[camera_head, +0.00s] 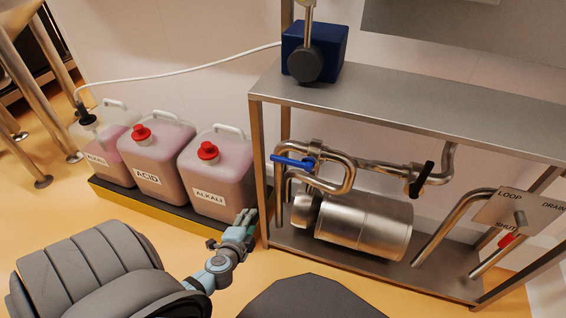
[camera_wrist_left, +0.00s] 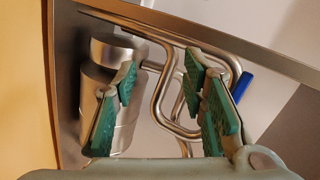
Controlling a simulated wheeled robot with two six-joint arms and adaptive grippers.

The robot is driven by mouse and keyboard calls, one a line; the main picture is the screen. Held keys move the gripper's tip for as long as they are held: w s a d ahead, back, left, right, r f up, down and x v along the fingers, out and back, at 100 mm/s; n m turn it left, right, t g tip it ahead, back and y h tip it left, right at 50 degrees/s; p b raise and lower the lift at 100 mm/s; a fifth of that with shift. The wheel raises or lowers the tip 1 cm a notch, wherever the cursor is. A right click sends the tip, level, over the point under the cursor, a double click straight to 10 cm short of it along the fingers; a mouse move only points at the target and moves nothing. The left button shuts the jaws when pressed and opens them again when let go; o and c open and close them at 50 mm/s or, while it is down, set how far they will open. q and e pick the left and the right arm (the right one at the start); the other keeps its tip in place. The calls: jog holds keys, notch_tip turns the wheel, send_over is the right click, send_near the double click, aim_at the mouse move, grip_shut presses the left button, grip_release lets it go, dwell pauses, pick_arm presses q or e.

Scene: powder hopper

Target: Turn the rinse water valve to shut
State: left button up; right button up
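A valve with a blue lever handle (camera_head: 293,162) sits on the steel pipework inside the frame. The blue lever lies roughly level, pointing left; no label on it is readable, so I cannot confirm that it is the rinse water valve. The blue handle also shows at the right in the left wrist view (camera_wrist_left: 243,86). My left gripper (camera_head: 245,222) is low, beside the frame's front left leg, below and left of the blue lever. In the left wrist view my left gripper (camera_wrist_left: 165,88) has its green-padded fingers apart, with nothing between them. My right gripper is out of view.
A second valve has a black lever (camera_head: 421,178). A panel (camera_head: 520,210) at right reads LOOP, DRAIN and SHUT, with a red part (camera_head: 506,240) beside it. A steel cylinder (camera_head: 364,226) lies under the pipes.

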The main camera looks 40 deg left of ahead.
aim_at(281, 162)
pick_arm(q)
jog(key=w+d+r+m+t+b, duration=0.1)
jog(key=w+r+m+t+b, duration=0.35)
jog(key=w+r, duration=0.4)
jog(key=shift+n+t, duration=0.25)
jog(key=shift+t, duration=0.2)
jog(key=x, duration=0.3)
jog(key=r+x, duration=0.1)
jog(key=x, duration=0.3)
jog(key=b+x, duration=0.1)
jog(key=x, duration=0.2)
jog(key=shift+w+a+r, duration=0.15)
jog(key=shift+w+a, duration=0.3)
jog(key=shift+w, duration=0.4)
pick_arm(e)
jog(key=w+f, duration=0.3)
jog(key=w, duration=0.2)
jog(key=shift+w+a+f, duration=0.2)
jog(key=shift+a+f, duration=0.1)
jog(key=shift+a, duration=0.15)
pick_arm(q)
jog(key=shift+c, duration=0.5)
grip_shut()
